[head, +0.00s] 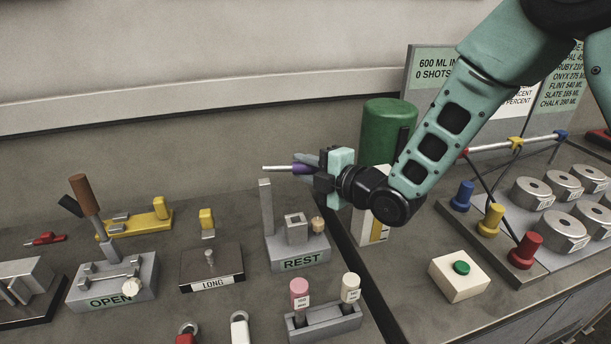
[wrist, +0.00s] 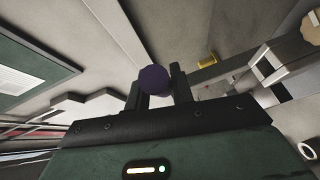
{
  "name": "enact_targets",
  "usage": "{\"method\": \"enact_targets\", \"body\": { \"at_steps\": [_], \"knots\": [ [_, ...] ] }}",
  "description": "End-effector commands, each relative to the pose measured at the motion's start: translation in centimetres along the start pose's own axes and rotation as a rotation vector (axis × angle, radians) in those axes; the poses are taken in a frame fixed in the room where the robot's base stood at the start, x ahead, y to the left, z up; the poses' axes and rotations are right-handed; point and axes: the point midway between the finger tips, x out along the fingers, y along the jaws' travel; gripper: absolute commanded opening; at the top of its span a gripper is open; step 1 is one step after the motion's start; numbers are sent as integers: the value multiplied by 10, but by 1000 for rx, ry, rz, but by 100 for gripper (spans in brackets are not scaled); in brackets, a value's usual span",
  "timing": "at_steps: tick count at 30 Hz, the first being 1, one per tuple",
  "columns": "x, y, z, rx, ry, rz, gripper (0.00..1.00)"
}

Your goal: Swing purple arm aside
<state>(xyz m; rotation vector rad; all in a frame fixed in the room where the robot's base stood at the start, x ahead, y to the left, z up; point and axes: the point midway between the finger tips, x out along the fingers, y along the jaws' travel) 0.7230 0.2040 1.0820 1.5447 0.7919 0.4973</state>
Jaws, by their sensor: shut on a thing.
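My gripper (head: 311,167) is at the middle of the head view, shut on a purple piece (head: 300,169). A thin metal rod (head: 277,168) sticks out of it to the left, roughly level. The rod's tip is close to the top of the grey post on the REST stand (head: 297,262); I cannot tell whether they touch or join. In the wrist view the rounded dark purple end (wrist: 153,79) sits between my two fingers. No other purple arm shows; the fingers hide part of the purple piece.
A tall green cylinder (head: 389,130) stands just behind my gripper. The LONG block (head: 212,270), the OPEN fixture (head: 113,290) and a rack with pink and white bottles (head: 325,322) are left and front. At right are a green button box (head: 459,276) and round metal weights (head: 568,232).

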Motion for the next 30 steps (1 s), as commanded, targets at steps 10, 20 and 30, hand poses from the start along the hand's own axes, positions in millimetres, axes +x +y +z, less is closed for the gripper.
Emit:
{"method": "enact_targets", "body": {
  "at_steps": [10, 20, 30],
  "knots": [
    [0, 0, 0, -2, 3, -2, 37],
    [-1, 0, 0, -2, 2, -2, 45],
    [-51, -2, 1, -2, -1, -2, 45]
  ]
}}
